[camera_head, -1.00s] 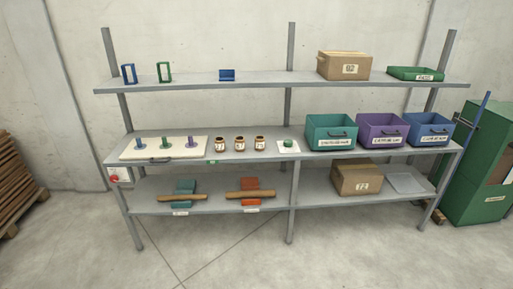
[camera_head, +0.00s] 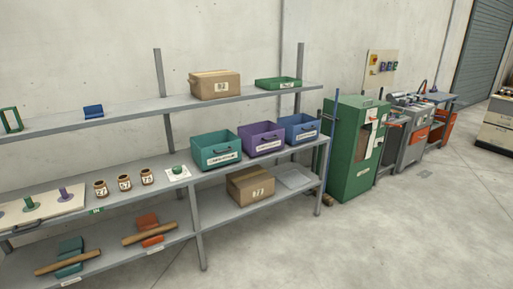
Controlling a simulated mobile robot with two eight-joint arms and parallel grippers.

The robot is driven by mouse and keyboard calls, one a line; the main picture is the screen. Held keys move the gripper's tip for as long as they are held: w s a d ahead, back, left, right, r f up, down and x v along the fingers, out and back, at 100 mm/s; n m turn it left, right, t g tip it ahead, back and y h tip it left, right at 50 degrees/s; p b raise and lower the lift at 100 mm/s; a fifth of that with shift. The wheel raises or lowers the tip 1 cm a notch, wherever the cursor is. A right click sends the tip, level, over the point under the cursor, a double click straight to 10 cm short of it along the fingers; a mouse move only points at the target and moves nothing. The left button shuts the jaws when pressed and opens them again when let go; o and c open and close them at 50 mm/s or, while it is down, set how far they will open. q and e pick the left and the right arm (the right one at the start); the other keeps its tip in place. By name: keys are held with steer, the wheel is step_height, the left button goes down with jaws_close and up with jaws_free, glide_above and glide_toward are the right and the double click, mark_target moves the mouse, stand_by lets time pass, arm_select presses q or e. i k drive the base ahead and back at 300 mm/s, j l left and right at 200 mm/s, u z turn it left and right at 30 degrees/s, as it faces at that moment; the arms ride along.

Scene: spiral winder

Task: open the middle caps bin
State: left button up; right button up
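Three bins stand side by side on the middle shelf (camera_head: 110,212) of the grey rack. The teal bin (camera_head: 208,164) is on the left, the purple bin (camera_head: 254,146) is in the middle, and the blue bin (camera_head: 313,137) is on the right. Each has a dark handle and a white label on its front; the label text is too small to read. The purple bin's front sits in line with its neighbours, and its top is open. Neither of my grippers is in view.
A cardboard box (camera_head: 215,85) and a green tray (camera_head: 278,84) are on the top shelf. A green cabinet (camera_head: 345,150) stands right of the rack. The floor (camera_head: 390,245) in front is clear.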

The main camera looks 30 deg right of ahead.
mark_target(264, 137)
steer(key=i+l+z, duration=0.15)
steer(key=i+l, duration=2.25)
steer(key=i, duration=0.1)
